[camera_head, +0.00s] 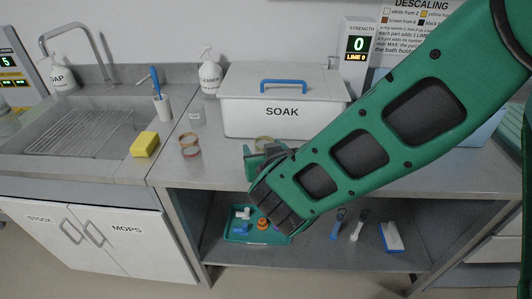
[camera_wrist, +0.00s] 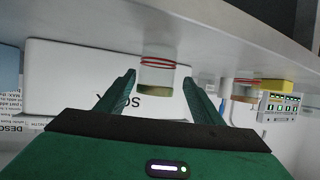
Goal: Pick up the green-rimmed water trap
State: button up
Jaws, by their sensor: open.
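A clear water trap with an olive-green rim (camera_wrist: 156,92) and red rings near its other end stands on the counter. It is upside down in the wrist view, between and near the tips of my open fingers. My gripper (camera_wrist: 159,80) shows no clear contact with it. In the head view, only the trap's greenish rim (camera_head: 263,139) shows behind my gripper (camera_head: 266,156), which hides the rest. A second clear trap with a reddish-brown rim (camera_head: 190,142) stands to the left on the counter. It also shows at right in the wrist view (camera_wrist: 246,92).
A white SOAK bath (camera_head: 240,115) with a blue handle stands close behind. A clear cup (camera_head: 197,118), a yellow sponge (camera_head: 145,144), a brush holder (camera_head: 162,108) and a cleaner bottle (camera_head: 210,77) are at left. A green tray (camera_head: 235,238) lies on the shelf below.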

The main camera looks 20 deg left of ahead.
aim_at(262, 143)
jog(key=shift+d+x, duration=0.15)
jog(key=shift+x, duration=1.2)
jog(key=shift+d+x, duration=0.15)
jog(key=shift+x, duration=1.2)
jog(key=shift+w, duration=0.15)
jog(key=c, duration=1.1)
